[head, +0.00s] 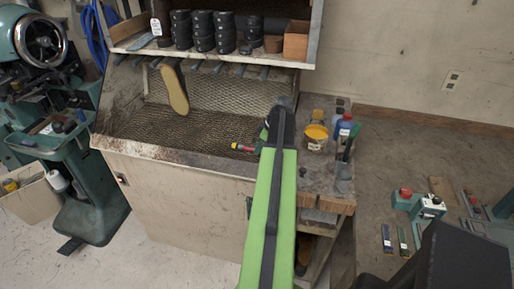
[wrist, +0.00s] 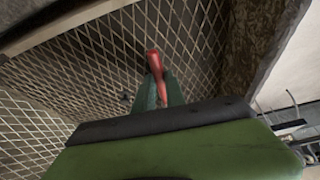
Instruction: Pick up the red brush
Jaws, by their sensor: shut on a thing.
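The red brush (wrist: 156,66) shows in the wrist view, between the green fingers of my gripper (wrist: 160,92). My gripper is shut on it. A thin red part runs down between the fingers, and a wider red end sticks out past the tips. In the head view, a red piece with a yellow end (head: 244,148) shows left of my gripper, over the front of the bench. My green arm hides most of the gripper there, and I cannot tell whether the brush touches the bench.
The bench has a mesh back (head: 222,105) and a hanging tan sole (head: 174,89). A shelf above holds several black rolls (head: 202,30). A yellow-orange jar (head: 316,136) and a blue bottle (head: 343,126) stand right of my arm. A green machine (head: 62,135) is at left.

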